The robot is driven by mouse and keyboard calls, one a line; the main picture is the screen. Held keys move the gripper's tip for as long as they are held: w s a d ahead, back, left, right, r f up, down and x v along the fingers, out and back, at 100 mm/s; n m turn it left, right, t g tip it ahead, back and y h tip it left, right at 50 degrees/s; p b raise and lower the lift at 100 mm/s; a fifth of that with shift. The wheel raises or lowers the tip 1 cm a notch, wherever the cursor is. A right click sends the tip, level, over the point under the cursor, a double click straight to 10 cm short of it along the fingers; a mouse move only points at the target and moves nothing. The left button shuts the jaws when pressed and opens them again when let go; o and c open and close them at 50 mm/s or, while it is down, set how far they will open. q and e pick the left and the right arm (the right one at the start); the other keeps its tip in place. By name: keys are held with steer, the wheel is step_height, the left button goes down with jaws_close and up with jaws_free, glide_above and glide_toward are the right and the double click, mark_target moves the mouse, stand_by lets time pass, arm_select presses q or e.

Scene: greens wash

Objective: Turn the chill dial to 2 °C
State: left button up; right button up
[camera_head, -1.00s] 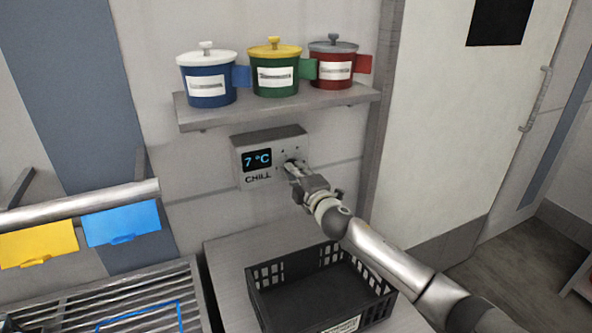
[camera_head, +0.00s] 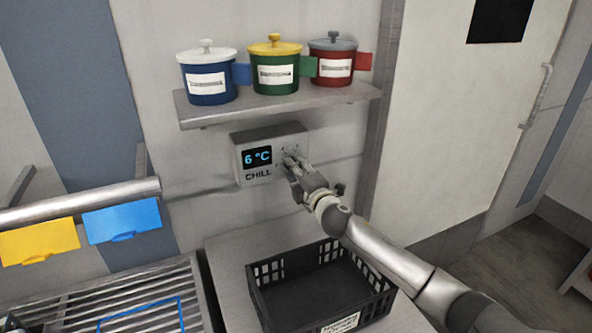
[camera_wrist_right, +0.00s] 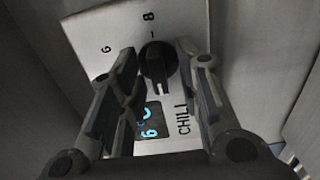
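The chill control box (camera_head: 240,143) is on the wall under the shelf. Its display (camera_head: 257,157) reads 6 °C in blue, with CHILL printed below. In the right wrist view the black round dial (camera_wrist_right: 158,66) is on the box face beside the display (camera_wrist_right: 149,120). My right gripper (camera_head: 288,157) is at the dial and hides it in the head view. In the wrist view its fingers (camera_wrist_right: 160,70) stand apart on either side of the dial, with narrow gaps showing. My left gripper is not in view.
A shelf (camera_head: 290,107) with blue, green and red lidded pots is just above the box. A black crate (camera_head: 262,297) stands on the counter (camera_head: 232,262) below. A rail with yellow and blue flaps and a slatted rack are at left.

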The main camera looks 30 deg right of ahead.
steer(key=shift+s, duration=0.15)
steer(key=s, duration=1.1)
steer(key=shift+s+a, duration=0.3)
steer(key=shift+s, duration=0.05)
stand_by(0.3)
